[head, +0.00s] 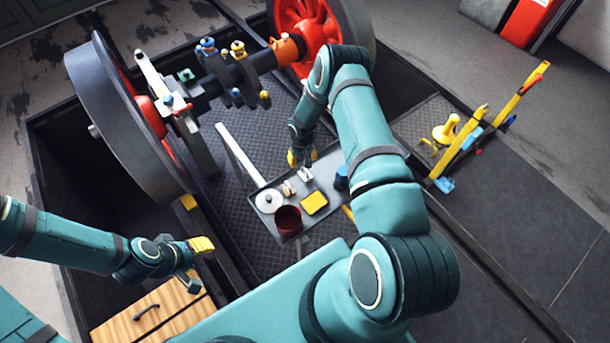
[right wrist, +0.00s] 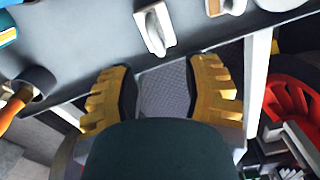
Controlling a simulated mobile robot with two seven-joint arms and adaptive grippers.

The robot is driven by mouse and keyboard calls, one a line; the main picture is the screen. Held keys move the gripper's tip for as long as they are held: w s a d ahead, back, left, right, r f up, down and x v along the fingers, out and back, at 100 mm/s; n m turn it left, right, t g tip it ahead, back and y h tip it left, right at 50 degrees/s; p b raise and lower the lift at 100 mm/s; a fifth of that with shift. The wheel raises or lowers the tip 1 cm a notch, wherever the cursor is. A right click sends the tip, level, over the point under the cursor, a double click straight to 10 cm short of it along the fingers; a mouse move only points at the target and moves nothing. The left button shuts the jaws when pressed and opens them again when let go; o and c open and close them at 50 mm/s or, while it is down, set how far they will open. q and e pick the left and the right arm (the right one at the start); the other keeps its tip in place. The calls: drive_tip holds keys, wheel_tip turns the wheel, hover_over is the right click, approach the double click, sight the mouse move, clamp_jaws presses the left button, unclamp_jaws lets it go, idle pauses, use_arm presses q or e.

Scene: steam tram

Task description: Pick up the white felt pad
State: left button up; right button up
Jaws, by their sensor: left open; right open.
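A small white block with a raised grip, which looks like the white felt pad (head: 305,174), sits on a grey tray (head: 325,183). In the right wrist view the white pad (right wrist: 155,28) lies beyond my fingertips, apart from them. My right gripper (head: 302,158) is above the tray's far edge, close to the pad, open and empty. Its two yellow fingers also show in the right wrist view (right wrist: 160,92). My left gripper (head: 201,262) is open and empty above the wooden drawer front at lower left, far from the pad.
The tray also holds a similar tan and white piece (head: 288,188), a white disc (head: 265,203), a yellow pad (head: 314,203), a dark red cup (head: 288,221) and a blue cylinder (head: 342,178). A white bar (head: 238,152) stands by the tray. Large wheels (head: 110,110) rise behind.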

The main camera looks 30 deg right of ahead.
sight(303, 168)
wheel_tip(303, 168, down, 5)
drive_tip(key=shift+s+f+b, duration=0.15)
drive_tip(key=shift+b, duration=0.45)
clamp_jaws()
